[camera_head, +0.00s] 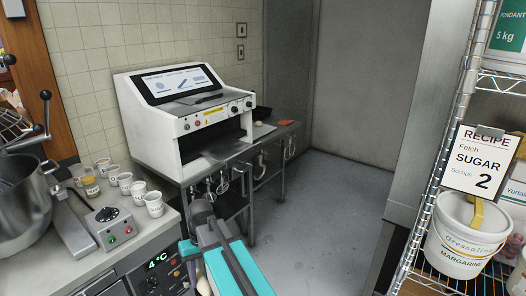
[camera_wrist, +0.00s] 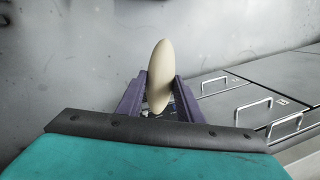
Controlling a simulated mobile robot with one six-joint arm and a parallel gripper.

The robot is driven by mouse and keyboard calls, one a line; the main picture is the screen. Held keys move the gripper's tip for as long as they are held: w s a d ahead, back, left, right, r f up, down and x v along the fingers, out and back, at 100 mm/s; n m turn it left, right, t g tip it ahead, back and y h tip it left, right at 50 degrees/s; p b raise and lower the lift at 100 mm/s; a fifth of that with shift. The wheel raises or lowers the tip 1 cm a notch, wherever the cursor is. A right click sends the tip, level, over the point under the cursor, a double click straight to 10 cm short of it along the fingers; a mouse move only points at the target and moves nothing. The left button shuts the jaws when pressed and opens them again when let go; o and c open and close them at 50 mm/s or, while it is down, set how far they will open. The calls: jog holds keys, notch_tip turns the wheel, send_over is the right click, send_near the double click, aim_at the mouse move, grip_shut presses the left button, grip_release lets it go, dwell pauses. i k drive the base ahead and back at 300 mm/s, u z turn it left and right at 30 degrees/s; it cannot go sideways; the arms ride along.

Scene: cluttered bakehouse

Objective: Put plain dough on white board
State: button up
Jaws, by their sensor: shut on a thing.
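The plain dough (camera_wrist: 160,72) is a smooth, pale, elongated piece with a tapered end. It stands lengthwise between the purple fingers of my gripper (camera_wrist: 162,84) in the wrist view. My gripper is shut on it, and its lower end is partly hidden between the fingers. In the head view my teal arm shows at the bottom centre, over the floor in front of the counter. I cannot make out the fingers clearly there. I cannot pick out a white board in either view.
A white machine (camera_head: 190,110) stands on a metal table at the back. A small orange item (camera_head: 286,122) lies on that table's right end. Paper cups (camera_head: 154,204) crowd the left counter beside a mixer (camera_head: 22,205). A wire shelf holds a margarine tub (camera_head: 466,237) at right. Grey floor (camera_head: 325,225) is clear.

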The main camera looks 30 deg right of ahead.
aim_at(256, 133)
jog(key=z, duration=1.05)
jog(key=i, duration=2.4)
jog(key=z, duration=0.75)
